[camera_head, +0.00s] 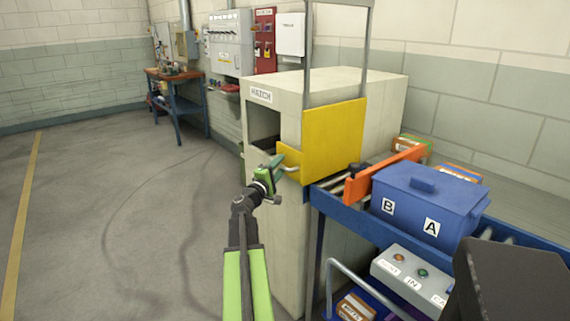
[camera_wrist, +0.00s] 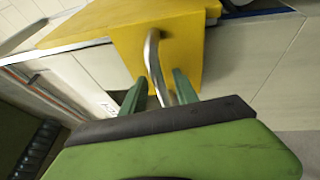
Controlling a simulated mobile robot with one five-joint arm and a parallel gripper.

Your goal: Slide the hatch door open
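A curved metal handle (camera_wrist: 153,60) stands out from the door's yellow plate in the wrist view. My gripper (camera_head: 276,168) is at the door's lower left, by the handle. In the wrist view its two green fingers (camera_wrist: 158,82) are apart, one on each side of the handle. Gaps show between the handle and the fingers. The handle's lower end is hidden behind the gripper body.
A blue conveyor frame (camera_head: 345,218) adjoins the cabinet on the right. It carries an orange bar (camera_head: 385,174) and a blue lidded bin (camera_head: 425,205) marked A and B. A button box (camera_head: 412,277) is below. A workbench (camera_head: 175,90) stands far back; the left floor is clear.

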